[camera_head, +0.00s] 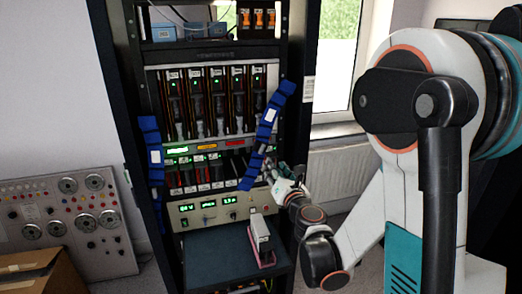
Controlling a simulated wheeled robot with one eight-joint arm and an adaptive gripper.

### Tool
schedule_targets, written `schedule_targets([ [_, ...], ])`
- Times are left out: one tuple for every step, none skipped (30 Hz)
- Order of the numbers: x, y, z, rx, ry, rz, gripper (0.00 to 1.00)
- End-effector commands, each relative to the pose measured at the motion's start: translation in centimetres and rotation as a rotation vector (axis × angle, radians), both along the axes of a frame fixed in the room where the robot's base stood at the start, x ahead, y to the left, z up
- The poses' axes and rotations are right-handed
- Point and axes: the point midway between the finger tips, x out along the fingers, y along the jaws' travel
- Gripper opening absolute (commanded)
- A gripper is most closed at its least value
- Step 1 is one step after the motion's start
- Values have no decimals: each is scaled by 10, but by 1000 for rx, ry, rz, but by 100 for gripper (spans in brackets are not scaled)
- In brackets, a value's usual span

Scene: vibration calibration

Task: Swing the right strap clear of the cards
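The right strap (271,122) is a blue segmented band with a white label on the right side of the rack. It slants down and left, and its lower part lies in front of the right end of the lower card row. The cards (202,172) sit in that lower row, with a taller row of modules (215,100) above. The left strap (152,155) hangs nearly straight at the rack's left edge. My gripper (270,173) is beside the lower part of the right strap, on its right. Whether it touches the strap or is open is too small to tell.
A power unit with green displays (208,208) is below the cards. A dark shelf (212,262) juts out under it, carrying a small grey device on a reddish base (261,240). A gauge panel (65,215) and cardboard box (40,273) are left. A radiator (335,172) is behind my arm.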

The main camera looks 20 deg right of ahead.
Motion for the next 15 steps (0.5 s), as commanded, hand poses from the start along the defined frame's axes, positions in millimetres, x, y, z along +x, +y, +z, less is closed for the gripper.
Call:
schedule_targets([
  [5,0,-1,1,0,0,33],
  [8,0,-1,1,0,1,33],
  [14,0,-1,0,0,1,33],
  [19,0,-1,-1,1,1,33],
  [24,0,-1,-1,0,2,33],
  [31,0,-1,-2,0,2,33],
  [37,0,-1,-2,0,2,33],
  [43,0,-1,-3,0,2,33],
  [51,0,-1,-3,0,3,33],
  [57,-1,-1,-3,1,4,33],
  [63,-1,-1,-3,1,4,33],
  [71,-1,-1,-4,1,4,33],
  [77,-1,-1,-4,1,4,33],
  [83,-1,-1,-4,1,4,33],
  [90,-2,-1,-4,1,4,33],
])
